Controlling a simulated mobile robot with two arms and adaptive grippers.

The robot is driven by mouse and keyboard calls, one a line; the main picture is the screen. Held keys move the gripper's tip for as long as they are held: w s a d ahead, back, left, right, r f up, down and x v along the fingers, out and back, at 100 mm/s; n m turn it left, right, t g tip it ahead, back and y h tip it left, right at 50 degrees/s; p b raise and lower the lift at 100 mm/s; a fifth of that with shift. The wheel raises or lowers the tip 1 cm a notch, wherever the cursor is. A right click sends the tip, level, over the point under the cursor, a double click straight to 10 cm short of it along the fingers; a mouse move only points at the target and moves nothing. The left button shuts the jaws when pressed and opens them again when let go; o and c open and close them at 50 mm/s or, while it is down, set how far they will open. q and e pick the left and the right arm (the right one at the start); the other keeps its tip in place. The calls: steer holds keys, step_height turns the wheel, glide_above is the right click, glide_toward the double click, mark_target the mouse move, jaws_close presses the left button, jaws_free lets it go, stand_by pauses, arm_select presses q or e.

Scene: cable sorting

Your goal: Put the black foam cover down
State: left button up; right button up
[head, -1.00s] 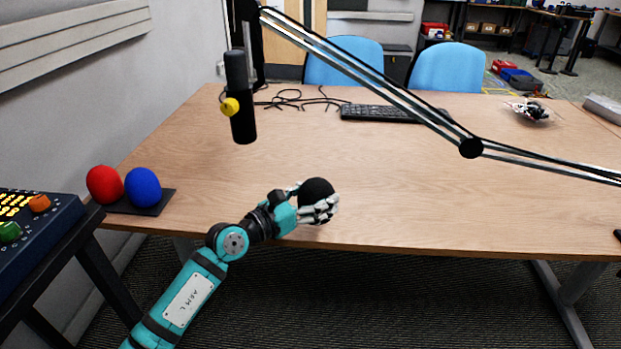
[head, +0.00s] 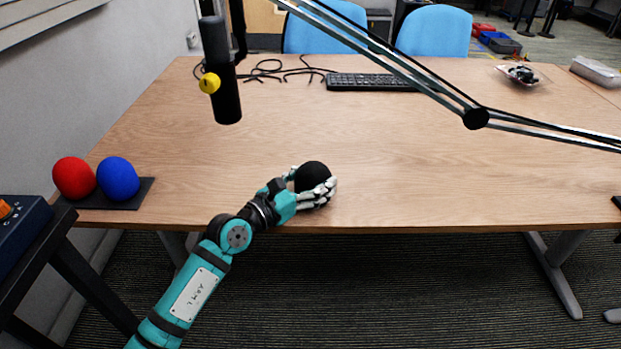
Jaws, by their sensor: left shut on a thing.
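The black foam cover (head: 312,175) is a round black ball near the front edge of the wooden table, left of its middle. My left gripper (head: 314,190) comes in from the lower left with its pale fingers closed around the cover. The fingers hide part of its lower and right side. I cannot tell whether the cover touches the table top. My right gripper is not in view.
A red foam cover (head: 74,178) and a blue one (head: 118,179) sit on a black mat (head: 140,194) at the table's left front. A microphone (head: 222,75) hangs from a boom arm (head: 400,68) above the table (head: 450,180). A keyboard (head: 372,82) lies behind. The middle is clear.

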mark_target(301, 187)
arm_select(q)
steer(key=shift+f, duration=0.15)
steer(key=o, duration=0.9)
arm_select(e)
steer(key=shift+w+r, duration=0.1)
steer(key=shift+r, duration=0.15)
arm_select(q)
steer(key=shift+a, duration=0.1)
steer(key=shift+s+a, duration=0.1)
steer(key=shift+a, duration=0.05)
steer(key=v, duration=0.3)
steer(key=shift+s+p, duration=0.1)
steer(key=shift+p, duration=0.2)
steer(key=v, duration=0.8)
steer(key=shift+s+a, duration=0.15)
steer(key=shift+a, duration=0.05)
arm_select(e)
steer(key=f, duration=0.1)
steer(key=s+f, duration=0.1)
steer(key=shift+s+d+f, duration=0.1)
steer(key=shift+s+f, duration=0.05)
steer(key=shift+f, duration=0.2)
